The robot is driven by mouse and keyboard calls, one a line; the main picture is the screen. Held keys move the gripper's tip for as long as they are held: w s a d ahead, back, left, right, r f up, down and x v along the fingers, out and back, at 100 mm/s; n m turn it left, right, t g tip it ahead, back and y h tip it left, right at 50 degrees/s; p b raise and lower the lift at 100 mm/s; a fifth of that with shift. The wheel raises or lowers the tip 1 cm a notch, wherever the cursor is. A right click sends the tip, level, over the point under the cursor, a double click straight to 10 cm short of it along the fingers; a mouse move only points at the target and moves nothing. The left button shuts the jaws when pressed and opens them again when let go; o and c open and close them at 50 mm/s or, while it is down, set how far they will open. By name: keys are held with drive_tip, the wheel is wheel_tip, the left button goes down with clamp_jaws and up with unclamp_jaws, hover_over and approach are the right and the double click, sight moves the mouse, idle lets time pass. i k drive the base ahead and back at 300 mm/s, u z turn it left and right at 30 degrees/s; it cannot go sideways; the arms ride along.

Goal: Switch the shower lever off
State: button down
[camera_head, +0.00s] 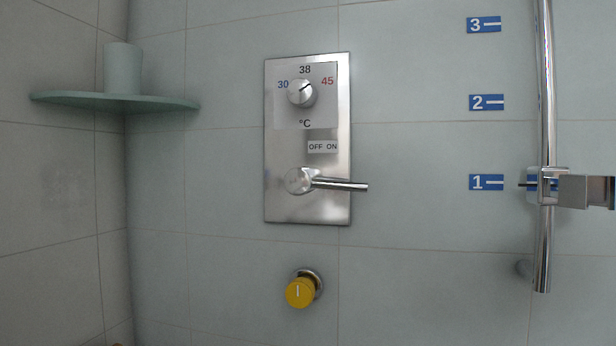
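The shower lever (340,185) is a chrome rod on a round hub (299,181), low on a steel control plate (278,150) on the tiled wall. The rod points to the right, nearly level, and its tip extends past the plate's right edge. A small label (322,147) reading OFF ON, with OFF at left and ON at right, sits above the lever. My gripper is not in view, and nothing touches the lever.
A temperature knob (301,93) sits above the lever, and a yellow knob (300,292) below the plate. A chrome rail (545,100) with a slider (585,190) beside mark 1 stands at right. A corner shelf (75,99) holds a cup (123,70) at left.

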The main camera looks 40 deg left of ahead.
sight(299, 182)
drive_tip(key=u, duration=1.75)
drive_tip(key=k, duration=1)
drive_tip(key=z, duration=1.1)
drive_tip(key=i, duration=0.75)
drive_tip(key=u, duration=1.85)
